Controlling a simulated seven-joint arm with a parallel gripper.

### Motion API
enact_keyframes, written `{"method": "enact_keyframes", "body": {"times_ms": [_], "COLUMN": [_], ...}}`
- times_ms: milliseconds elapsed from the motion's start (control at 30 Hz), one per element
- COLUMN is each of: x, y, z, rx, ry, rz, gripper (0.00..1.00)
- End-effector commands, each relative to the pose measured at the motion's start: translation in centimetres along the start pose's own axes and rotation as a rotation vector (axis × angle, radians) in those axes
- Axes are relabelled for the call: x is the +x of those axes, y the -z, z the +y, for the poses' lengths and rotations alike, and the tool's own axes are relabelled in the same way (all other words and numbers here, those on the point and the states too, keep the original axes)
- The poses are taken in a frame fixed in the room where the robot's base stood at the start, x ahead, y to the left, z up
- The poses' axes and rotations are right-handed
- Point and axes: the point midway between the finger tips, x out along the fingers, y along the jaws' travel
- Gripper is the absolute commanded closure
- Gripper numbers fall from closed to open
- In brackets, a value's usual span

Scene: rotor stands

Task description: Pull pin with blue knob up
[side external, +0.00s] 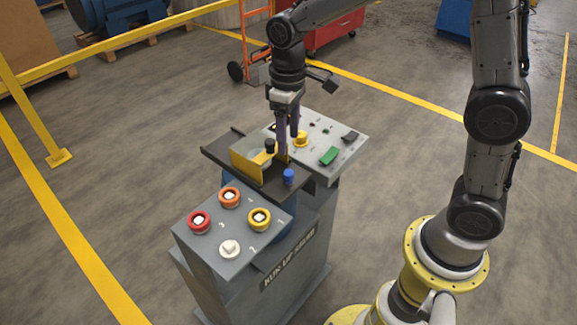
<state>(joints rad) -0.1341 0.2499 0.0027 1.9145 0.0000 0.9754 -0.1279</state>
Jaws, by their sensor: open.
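The blue knob (289,176) stands on the near right edge of the dark tray (222,153) on top of the grey stand. Whether its pin is raised or seated is too small to tell. My gripper (288,148) points down over the tray, its dark purple fingers open. The fingers are just above and behind the blue knob in the picture and appear apart from it. A yellow bracket (243,166) with a black knob (270,146) sits in the tray to the left of the fingers. The space between the fingers is partly hidden.
A near panel (215,247) carries red, orange, yellow and white round controls. A far panel (343,143) carries a yellow knob (301,139), a green switch (329,156) and a black switch (350,137). Yellow rails and an orange hand truck (256,45) stand behind on the floor.

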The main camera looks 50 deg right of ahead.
Motion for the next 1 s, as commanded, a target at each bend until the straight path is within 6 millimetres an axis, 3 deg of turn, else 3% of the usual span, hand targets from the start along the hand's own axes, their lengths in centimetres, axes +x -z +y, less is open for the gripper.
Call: {"method": "enact_keyframes", "body": {"times_ms": [300, 500, 933, 1000], "x": [6.3, 8.8, 9.7, 9.7], "y": [-0.1, -0.1, 0.0, 0.0], "z": [0.0, 0.0, 0.0, 0.0], "rx": [0.001, 0.001, 0.001, 0.001], "ry": [0.001, 0.0, 0.0, 0.0], "rz": [-0.005, -0.003, 0.001, 0.001], "gripper": [0.39, 0.39, 0.39, 0.49]}}
